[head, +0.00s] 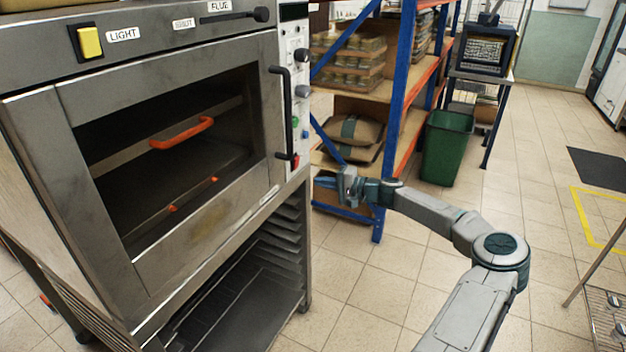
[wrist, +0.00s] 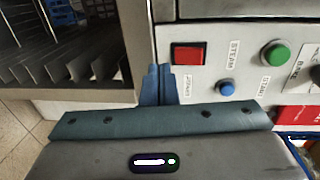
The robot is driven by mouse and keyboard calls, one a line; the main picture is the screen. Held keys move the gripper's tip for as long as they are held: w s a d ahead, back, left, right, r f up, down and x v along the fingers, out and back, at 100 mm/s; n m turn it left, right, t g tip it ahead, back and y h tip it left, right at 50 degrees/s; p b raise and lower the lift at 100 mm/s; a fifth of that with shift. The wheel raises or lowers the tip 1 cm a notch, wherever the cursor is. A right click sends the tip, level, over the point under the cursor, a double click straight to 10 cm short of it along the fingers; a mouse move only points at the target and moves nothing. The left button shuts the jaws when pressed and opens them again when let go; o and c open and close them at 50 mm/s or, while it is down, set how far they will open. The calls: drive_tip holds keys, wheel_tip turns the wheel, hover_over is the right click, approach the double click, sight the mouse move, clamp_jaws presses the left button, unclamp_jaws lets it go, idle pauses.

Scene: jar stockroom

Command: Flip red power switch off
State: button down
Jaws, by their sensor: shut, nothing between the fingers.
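The red power switch (wrist: 188,53) is a rectangular rocker in a dark frame on the oven's pale control panel. Small lettering below it is hard to read. It also shows in the head view (head: 295,161), low on the panel. Its rocker position cannot be told. My gripper (wrist: 158,70) is shut and empty. In the wrist view its fingertips lie just left of the switch and slightly below it, over the panel's left edge. In the head view my gripper (head: 326,183) is right of the panel, lower than the switch, with a visible gap.
The panel also carries a green button (wrist: 276,54) and a blue button (wrist: 226,88). The oven door handle (head: 282,110) stands out left of the panel. A blue-and-orange shelf (head: 400,90) and a green bin (head: 446,148) stand behind my arm.

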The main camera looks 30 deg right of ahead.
drive_tip(key=s+d+f, duration=0.1)
drive_tip(key=s+d, duration=0.3)
drive_tip(key=s, duration=0.1)
drive_tip(key=shift+d, duration=0.2)
drive_tip(key=shift+a+f, duration=0.1)
drive_tip(key=a+f+n+g, duration=0.1)
drive_tip(key=a+n+g, duration=0.4)
drive_tip(key=a, duration=1)
drive_tip(key=s+a+n+g+h+p, duration=0.3)
drive_tip(key=s+a+g, duration=0.4)
drive_tip(key=a, duration=0.5)
drive_tip(key=s+a+r+h+p, duration=0.1)
drive_tip(key=s+r+h, duration=0.1)
drive_tip(key=s+r, duration=0.3)
drive_tip(key=s+a+r+n+t+h+p, duration=0.1)
drive_tip(key=s+r, duration=0.5)
drive_tip(key=s, duration=0.7)
drive_tip(key=s+a+r+n+h+p, duration=0.1)
drive_tip(key=s+r+h, duration=0.2)
drive_tip(key=s, duration=0.6)
wheel_tip(320, 180, up, 3)
drive_tip(key=shift+a+f+t+h+p, duration=0.1)
drive_tip(key=shift+a+t+h+p, duration=0.1)
drive_tip(key=shift+t+h+p, duration=0.2)
